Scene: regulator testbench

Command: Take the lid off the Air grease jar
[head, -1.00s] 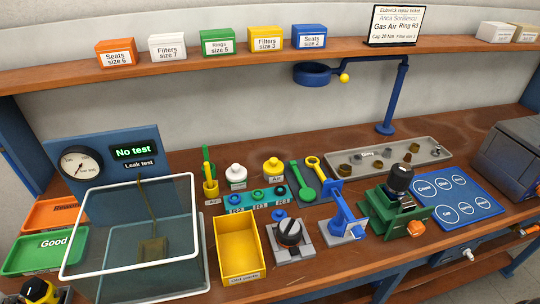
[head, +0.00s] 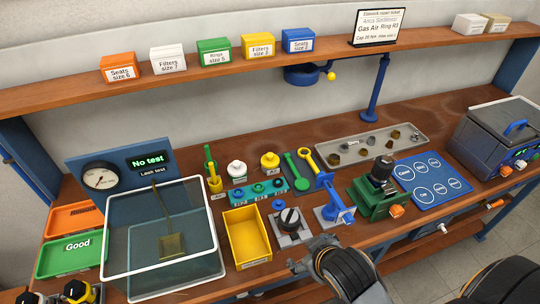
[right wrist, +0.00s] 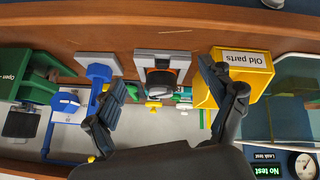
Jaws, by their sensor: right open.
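The yellow Air grease jar (head: 270,162) stands upright at the middle of the bench with its yellow lid on top. A white jar (head: 237,170) stands just left of it. My right gripper (head: 306,256) reaches in from the bottom right of the head view, well in front of the jars, near the black-knobbed fixture. In the right wrist view its two dark fingers (right wrist: 170,95) are spread wide with nothing between them. My left gripper is not in view.
The yellow old-parts bin (head: 247,237) and a black-knobbed fixture (head: 291,222) stand in front of the jars. A teal rack (head: 257,191) lies just before them. A blue stand (head: 334,208), green vise (head: 375,192) and clear tank (head: 163,237) flank this area.

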